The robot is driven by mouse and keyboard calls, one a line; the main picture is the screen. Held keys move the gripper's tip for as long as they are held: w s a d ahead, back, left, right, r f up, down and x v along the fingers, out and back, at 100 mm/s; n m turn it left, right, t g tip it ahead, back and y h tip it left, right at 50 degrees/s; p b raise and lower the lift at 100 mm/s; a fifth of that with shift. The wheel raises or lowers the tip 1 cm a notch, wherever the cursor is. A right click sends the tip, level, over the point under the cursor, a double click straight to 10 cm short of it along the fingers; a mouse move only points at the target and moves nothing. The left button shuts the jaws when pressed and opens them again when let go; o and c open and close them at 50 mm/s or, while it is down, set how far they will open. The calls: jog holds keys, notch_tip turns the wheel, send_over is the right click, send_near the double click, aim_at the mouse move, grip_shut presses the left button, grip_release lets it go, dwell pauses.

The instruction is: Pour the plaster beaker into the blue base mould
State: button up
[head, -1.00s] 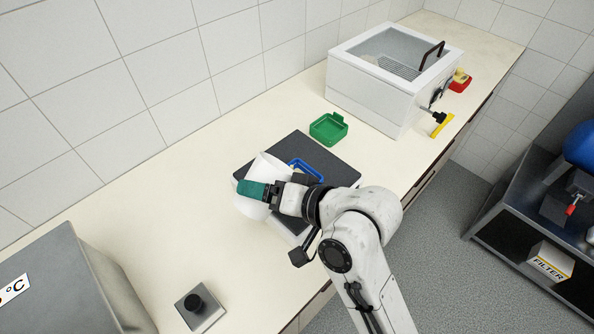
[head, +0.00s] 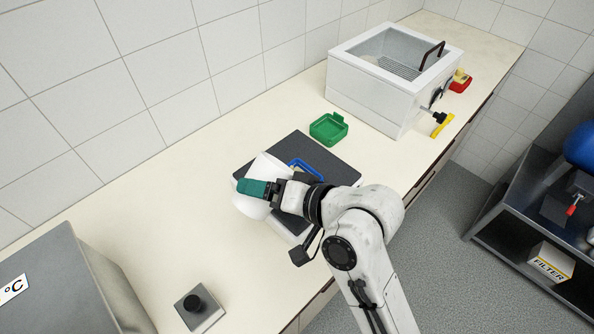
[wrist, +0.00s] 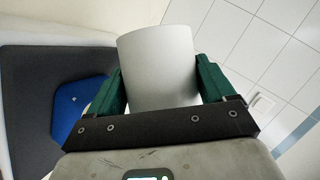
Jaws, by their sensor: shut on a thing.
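The plaster beaker (head: 270,167) is a white cylinder, tilted, held over the dark plate. My gripper (head: 254,189), with green fingers, is shut around its sides; in the wrist view the fingers (wrist: 158,82) press on both sides of the beaker (wrist: 158,62). The blue base mould (head: 305,165) lies on the dark plate just right of the beaker, partly hidden by the beaker and my gripper. In the wrist view a blue piece of it (wrist: 72,108) shows at the left. The beaker's mouth and contents are hidden, so I cannot tell whether plaster is flowing.
The dark plate (head: 335,165) tops a white device on the counter. A green mould (head: 328,128) sits behind it. A black knob box (head: 197,305) and a grey cabinet (head: 80,285) stand at the front left.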

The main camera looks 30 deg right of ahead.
jog(key=shift+f+m+y+b, duration=0.1)
jog(key=shift+m+y+b, duration=0.5)
jog(key=shift+b, duration=0.2)
dwell(2.2)
